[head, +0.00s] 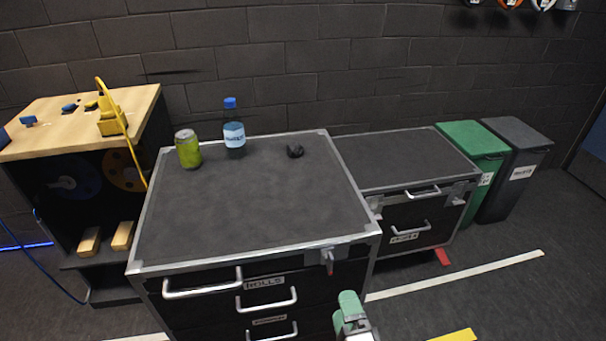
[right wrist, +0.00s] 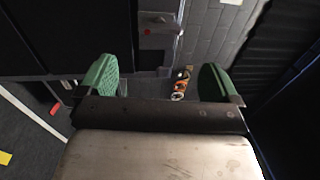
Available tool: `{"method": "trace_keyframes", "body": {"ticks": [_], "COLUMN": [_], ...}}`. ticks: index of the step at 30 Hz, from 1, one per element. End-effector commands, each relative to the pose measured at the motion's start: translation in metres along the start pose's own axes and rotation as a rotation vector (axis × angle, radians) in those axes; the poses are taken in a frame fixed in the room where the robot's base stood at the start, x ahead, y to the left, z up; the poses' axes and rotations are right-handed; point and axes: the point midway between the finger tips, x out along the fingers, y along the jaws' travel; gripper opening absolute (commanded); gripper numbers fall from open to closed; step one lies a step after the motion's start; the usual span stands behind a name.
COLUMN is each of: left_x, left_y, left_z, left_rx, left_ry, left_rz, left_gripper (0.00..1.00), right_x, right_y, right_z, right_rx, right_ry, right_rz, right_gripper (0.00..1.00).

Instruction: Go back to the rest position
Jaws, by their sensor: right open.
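My right gripper (head: 351,312) shows at the bottom of the head view, in front of the black tool cabinet (head: 230,215) and below its top edge. In the right wrist view my right gripper (right wrist: 160,85) has its two green fingers wide apart with nothing between them. My left gripper is not in view. On the cabinet top stand a green can (head: 187,149) and a water bottle with a blue cap (head: 234,135). A small dark object (head: 295,151) lies to their right.
A lower cabinet (head: 410,165) stands to the right. Green (head: 470,140) and dark grey (head: 515,135) bins stand beyond it. A wooden-topped workbench (head: 60,115) with a yellow tool (head: 110,118) is at the left. Most of the cabinet top is clear.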

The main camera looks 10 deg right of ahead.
Motion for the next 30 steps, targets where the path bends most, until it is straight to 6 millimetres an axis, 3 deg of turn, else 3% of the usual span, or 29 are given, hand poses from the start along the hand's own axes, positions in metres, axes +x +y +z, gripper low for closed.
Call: {"method": "trace_keyframes", "body": {"ticks": [2,5,8,11,15,17,21,24,27,30], "left_x": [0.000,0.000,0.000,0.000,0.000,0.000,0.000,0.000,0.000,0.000], "left_y": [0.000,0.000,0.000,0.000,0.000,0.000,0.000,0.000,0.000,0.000], "left_z": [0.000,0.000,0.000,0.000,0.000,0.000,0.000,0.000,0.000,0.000], "left_rx": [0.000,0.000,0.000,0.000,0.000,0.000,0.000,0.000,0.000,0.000], "left_ry": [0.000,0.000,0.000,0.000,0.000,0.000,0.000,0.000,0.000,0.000], "left_rz": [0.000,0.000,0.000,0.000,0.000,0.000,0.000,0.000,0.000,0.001], "left_gripper": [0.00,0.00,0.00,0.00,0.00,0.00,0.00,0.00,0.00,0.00], "right_x": [0.000,-0.004,-0.017,-0.043,-0.103,-0.134,-0.218,-0.277,-0.325,-0.357], "right_y": [0.003,0.024,0.073,0.141,0.231,0.264,0.327,0.355,0.370,0.376], "right_z": [0.000,0.002,0.004,0.004,-0.005,-0.012,-0.032,-0.048,-0.062,-0.072], "right_rx": [-0.008,-0.074,-0.228,-0.442,-0.738,-0.852,-1.083,-1.204,-1.283,-1.326], "right_ry": [-0.002,-0.024,-0.085,-0.191,-0.396,-0.497,-0.772,-0.976,-1.150,-1.273], "right_rz": [0.006,0.057,0.175,0.340,0.575,0.670,0.875,0.990,1.070,1.116], "right_gripper": [0.93,0.93,0.93,0.93,0.93,0.93,0.93,0.93,0.93,0.93]}}
